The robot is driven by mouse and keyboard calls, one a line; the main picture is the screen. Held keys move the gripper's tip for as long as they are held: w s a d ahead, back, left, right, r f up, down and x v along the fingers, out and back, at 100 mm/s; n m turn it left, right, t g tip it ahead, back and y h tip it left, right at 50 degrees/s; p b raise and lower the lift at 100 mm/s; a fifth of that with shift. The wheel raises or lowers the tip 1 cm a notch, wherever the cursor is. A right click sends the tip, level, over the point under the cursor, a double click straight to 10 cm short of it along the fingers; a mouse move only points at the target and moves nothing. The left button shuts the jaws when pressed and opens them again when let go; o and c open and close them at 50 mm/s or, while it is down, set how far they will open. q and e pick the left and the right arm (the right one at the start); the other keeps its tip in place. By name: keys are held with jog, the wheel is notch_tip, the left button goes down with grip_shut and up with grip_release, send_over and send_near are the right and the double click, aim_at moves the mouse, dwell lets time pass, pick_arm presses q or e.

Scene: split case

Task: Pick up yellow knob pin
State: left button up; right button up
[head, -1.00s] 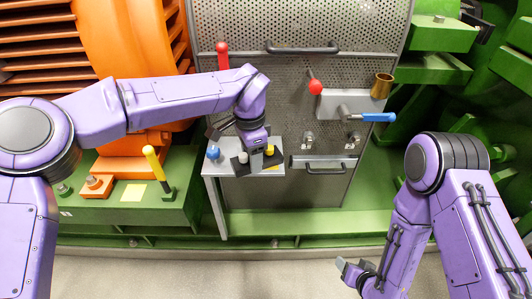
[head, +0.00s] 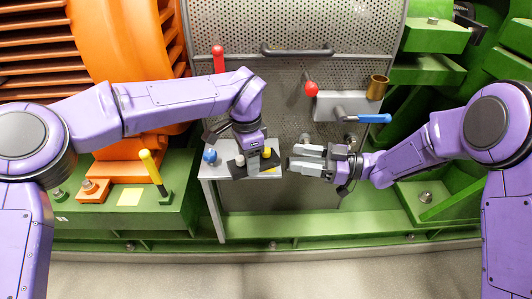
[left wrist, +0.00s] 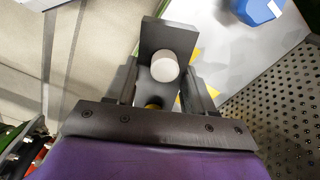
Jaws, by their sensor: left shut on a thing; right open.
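The yellow knob pin (head: 267,153) stands at the right side of a dark block (head: 238,171) above the grey shelf. A white knob (head: 239,160) is at the block's left side. My left gripper (head: 253,163) comes down between the two knobs and is shut on the dark block. In the left wrist view, the white knob (left wrist: 164,66) shows between the fingers, and only a sliver of the yellow knob (left wrist: 152,103) shows near the palm. My right gripper (head: 294,159) is open and empty, just right of the yellow knob, fingers pointing left. Contact cannot be told.
The grey shelf (head: 212,185) carries a blue knob (head: 210,156) at its left. Behind is a perforated panel with a black handle (head: 297,49), a red lever (head: 311,89) and a blue lever (head: 374,118). A yellow lever (head: 151,166) stands on the green base at left.

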aim_at(275, 158)
jog(key=x, duration=0.7)
jog(key=shift+w+a+r, duration=0.1)
jog(key=shift+w+a, duration=0.05)
jog(key=shift+w, duration=0.3)
grip_shut()
